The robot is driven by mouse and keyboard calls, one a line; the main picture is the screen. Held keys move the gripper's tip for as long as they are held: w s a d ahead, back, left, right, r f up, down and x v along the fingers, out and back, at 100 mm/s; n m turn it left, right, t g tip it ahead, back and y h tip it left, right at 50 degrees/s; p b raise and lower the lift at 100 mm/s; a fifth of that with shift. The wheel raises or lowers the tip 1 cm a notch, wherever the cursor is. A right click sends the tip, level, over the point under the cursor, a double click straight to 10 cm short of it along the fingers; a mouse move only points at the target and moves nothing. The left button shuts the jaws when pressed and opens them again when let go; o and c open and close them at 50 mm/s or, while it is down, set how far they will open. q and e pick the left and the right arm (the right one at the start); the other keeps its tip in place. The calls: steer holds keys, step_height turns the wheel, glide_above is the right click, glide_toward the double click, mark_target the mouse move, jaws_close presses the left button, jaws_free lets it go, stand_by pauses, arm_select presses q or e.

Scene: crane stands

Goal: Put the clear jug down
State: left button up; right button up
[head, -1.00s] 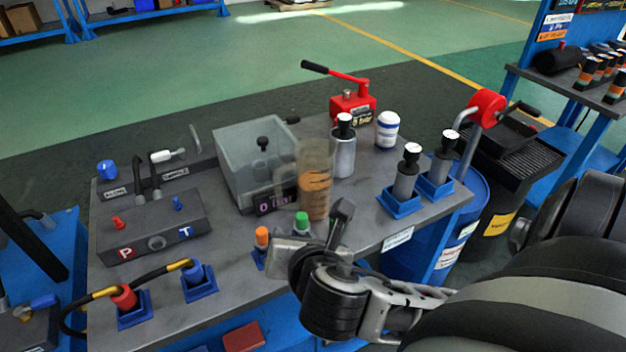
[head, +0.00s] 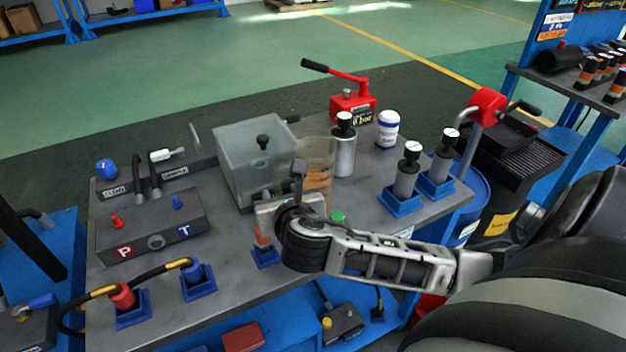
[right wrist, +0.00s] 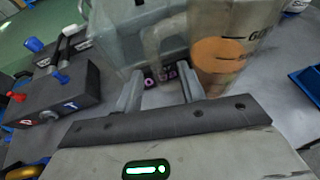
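The clear jug (head: 319,160) is a see-through cylinder with orange-brown contents or markings. It looks upright beside the right front of the clear tank (head: 246,158); its base is hidden behind my right gripper (head: 282,190). In the right wrist view the jug (right wrist: 222,50) is at upper right, with its pale handle on its left side. My left gripper is not in view.
A metal cylinder (head: 345,152) and a white bottle (head: 388,130) stand behind and right of the jug. A red hand pump (head: 352,105) is at the back. Blue-based cylinders (head: 404,192) stand right. An orange-capped piece (head: 263,240) and a green-capped piece (head: 338,216) are near my gripper.

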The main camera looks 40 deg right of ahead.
steer(key=x, duration=0.4)
steer(key=shift+w+f, duration=0.1)
steer(key=shift+w, duration=0.25)
jaws_close()
